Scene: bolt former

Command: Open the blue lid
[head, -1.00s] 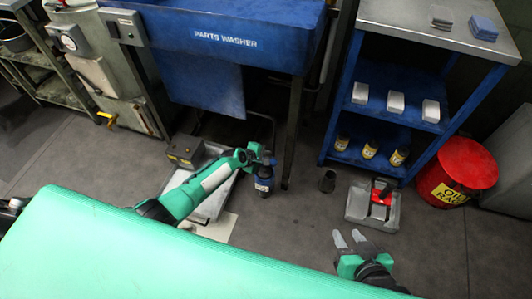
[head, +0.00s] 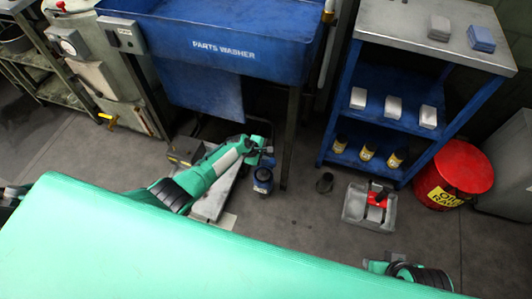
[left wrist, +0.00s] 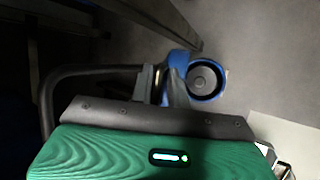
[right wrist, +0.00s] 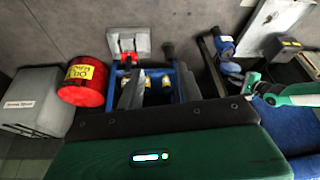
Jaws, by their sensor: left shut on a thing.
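A small dark blue container (head: 263,182) with a pale label stands upright on the floor, below the parts washer. My left gripper (head: 264,151) is just above and behind it, shut on the blue lid (head: 268,162). In the left wrist view the lid (left wrist: 177,60) sits between the fingertips, beside the container's round grey top (left wrist: 204,80) with its dark ring and blue rim. I cannot tell whether lid and container are still joined. My right gripper (right wrist: 158,90) is open and empty in the right wrist view; its fingers are hidden in the head view.
The blue parts washer (head: 225,50) and its leg are close behind the left arm. A metal tray (head: 212,200) lies left of the container. A dark cup (head: 325,182), a grey tray (head: 357,207) and a red bin (head: 462,170) stand to the right.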

